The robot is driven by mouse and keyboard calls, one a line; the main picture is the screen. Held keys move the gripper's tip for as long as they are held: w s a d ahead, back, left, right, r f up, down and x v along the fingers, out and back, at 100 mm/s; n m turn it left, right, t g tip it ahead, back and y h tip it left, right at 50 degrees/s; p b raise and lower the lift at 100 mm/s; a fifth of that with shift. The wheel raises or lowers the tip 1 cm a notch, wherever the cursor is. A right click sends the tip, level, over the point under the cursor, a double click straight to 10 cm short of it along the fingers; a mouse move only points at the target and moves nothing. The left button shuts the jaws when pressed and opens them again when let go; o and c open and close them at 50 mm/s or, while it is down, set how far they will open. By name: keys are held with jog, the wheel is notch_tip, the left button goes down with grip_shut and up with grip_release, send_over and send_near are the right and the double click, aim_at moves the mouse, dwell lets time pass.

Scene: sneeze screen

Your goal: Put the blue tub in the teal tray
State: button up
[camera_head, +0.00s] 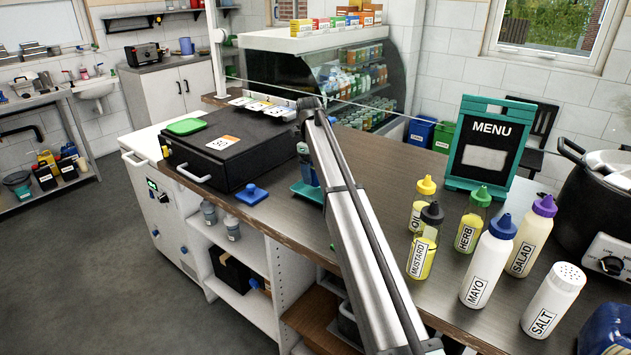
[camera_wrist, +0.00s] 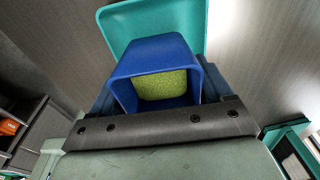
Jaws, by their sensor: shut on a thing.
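The blue tub (camera_wrist: 152,62) fills the middle of the wrist view, its opening toward the camera and a yellow-green thing (camera_wrist: 166,84) inside. My gripper (camera_wrist: 157,98) is shut on the tub, with dark finger parts at both sides. The teal tray (camera_wrist: 185,12) shows just behind the tub in the wrist view; whether they touch cannot be told. In the head view the teal tray (camera_head: 304,190) lies on the counter, left of my arm. The blue tub (camera_head: 307,172) shows above it, partly hidden by my arm, which also covers most of the gripper.
A black box (camera_head: 228,148) with a green lid (camera_head: 186,126) on it stands left of the tray, and a small blue object (camera_head: 252,194) lies near the front edge. Several bottles (camera_head: 487,265), a menu board (camera_head: 489,145) and a large pot (camera_head: 595,215) stand to the right.

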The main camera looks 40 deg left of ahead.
jog(key=shift+f, duration=1.7)
jog(key=shift+f, duration=0.1)
jog(key=o, duration=0.9)
jog(key=shift+c, duration=0.2)
notch_tip(320, 180, up, 12)
jog(key=a, duration=0.1)
jog(key=shift+a, duration=0.2)
